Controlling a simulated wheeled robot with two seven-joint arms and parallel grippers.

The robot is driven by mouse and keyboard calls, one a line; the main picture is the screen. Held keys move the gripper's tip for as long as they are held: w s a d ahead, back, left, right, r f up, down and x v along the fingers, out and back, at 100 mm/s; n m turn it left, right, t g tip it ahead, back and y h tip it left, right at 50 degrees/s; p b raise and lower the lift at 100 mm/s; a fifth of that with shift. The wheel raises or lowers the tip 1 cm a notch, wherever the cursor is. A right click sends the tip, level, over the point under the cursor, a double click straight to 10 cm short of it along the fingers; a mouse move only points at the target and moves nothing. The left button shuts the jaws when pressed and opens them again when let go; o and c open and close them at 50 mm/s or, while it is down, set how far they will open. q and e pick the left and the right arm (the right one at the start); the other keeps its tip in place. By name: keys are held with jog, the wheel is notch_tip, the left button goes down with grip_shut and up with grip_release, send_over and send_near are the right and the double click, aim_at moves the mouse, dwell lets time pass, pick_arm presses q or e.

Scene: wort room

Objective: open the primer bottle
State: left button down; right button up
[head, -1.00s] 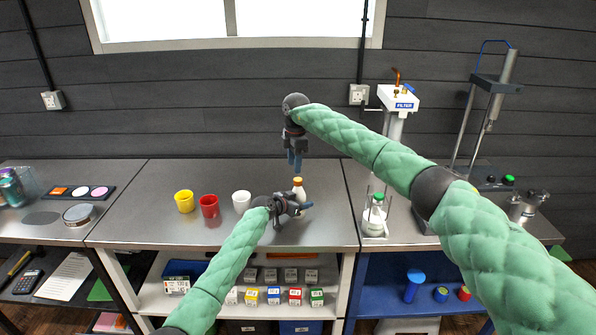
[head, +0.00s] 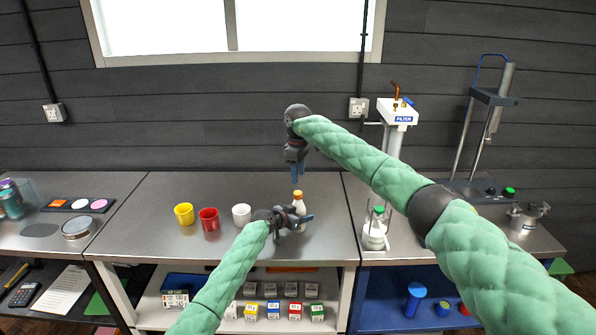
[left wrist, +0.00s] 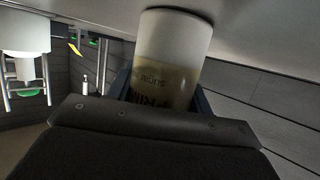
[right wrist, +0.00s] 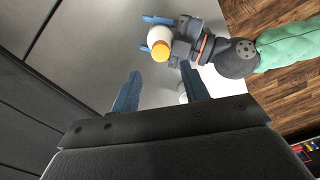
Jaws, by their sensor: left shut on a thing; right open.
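The primer bottle (head: 298,206) is white with an orange cap (head: 298,194) and stands upright near the front right of the middle bench. My left gripper (head: 300,217) is shut around its body. In the left wrist view the bottle (left wrist: 172,60) sits between the fingers, with part of its printed label showing. My right gripper (head: 296,174) is open and empty, pointing down just above the cap in the head view. In the right wrist view its fingers (right wrist: 160,90) are spread, and the orange cap (right wrist: 160,51) appears beyond and above them, not between them.
A yellow cup (head: 184,214), a red cup (head: 209,219) and a white cup (head: 241,215) stand left of the bottle. Bare bench (head: 150,240) lies at the left.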

aim_at(298, 193)
notch_tip(298, 193, down, 7)
jog(key=shift+f, duration=0.15)
dwell(0.4)
jog(key=shift+c, duration=0.5)
